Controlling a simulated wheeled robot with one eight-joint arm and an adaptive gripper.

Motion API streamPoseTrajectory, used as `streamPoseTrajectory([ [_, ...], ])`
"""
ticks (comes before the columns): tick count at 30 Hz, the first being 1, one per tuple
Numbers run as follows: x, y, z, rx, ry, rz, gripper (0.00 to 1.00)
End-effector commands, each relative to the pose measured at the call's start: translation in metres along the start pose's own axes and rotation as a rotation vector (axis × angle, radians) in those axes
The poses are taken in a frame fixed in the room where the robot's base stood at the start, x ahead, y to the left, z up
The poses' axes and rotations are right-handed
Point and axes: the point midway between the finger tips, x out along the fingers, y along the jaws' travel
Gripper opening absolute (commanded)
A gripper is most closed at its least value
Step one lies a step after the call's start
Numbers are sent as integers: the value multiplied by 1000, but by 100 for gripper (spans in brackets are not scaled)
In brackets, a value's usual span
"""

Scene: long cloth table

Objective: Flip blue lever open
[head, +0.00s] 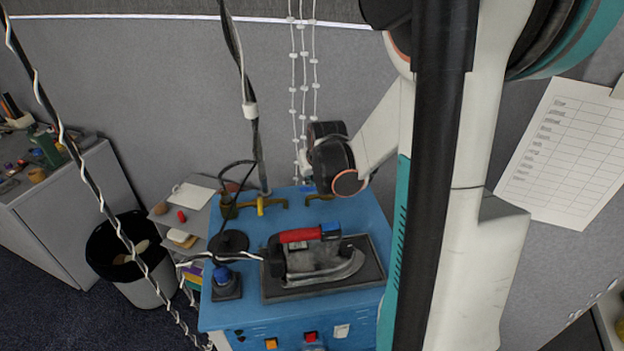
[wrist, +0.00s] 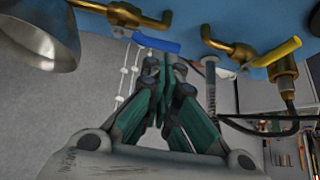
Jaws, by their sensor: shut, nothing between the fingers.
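The blue lever (wrist: 155,41) is on a brass valve (wrist: 118,13) at the top of the wrist view. In the head view only a bit of the blue lever (head: 307,188) shows at the back edge of the blue cabinet, below my wrist. My gripper (wrist: 167,62) is shut and empty, its green and dark fingers together. Its tips are right by the blue lever in the wrist view; I cannot tell whether they touch it. In the head view the fingers are hidden behind my wrist.
A second brass valve with a yellow lever (wrist: 277,52) sits beside the blue one; it also shows in the head view (head: 263,203). A red-handled iron (head: 318,258) stands on a dark plate on the blue cabinet (head: 350,215). Cables (head: 255,130) hang nearby.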

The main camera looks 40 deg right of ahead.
Motion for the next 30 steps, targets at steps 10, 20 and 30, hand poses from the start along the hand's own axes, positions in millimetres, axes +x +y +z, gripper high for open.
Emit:
streamPoseTrajectory([
  [10,43,0,1,0,0,0,0],
  [20,45,0,0,0,0,0,0],
  [30,59,-1,-4,0,0,0,0],
])
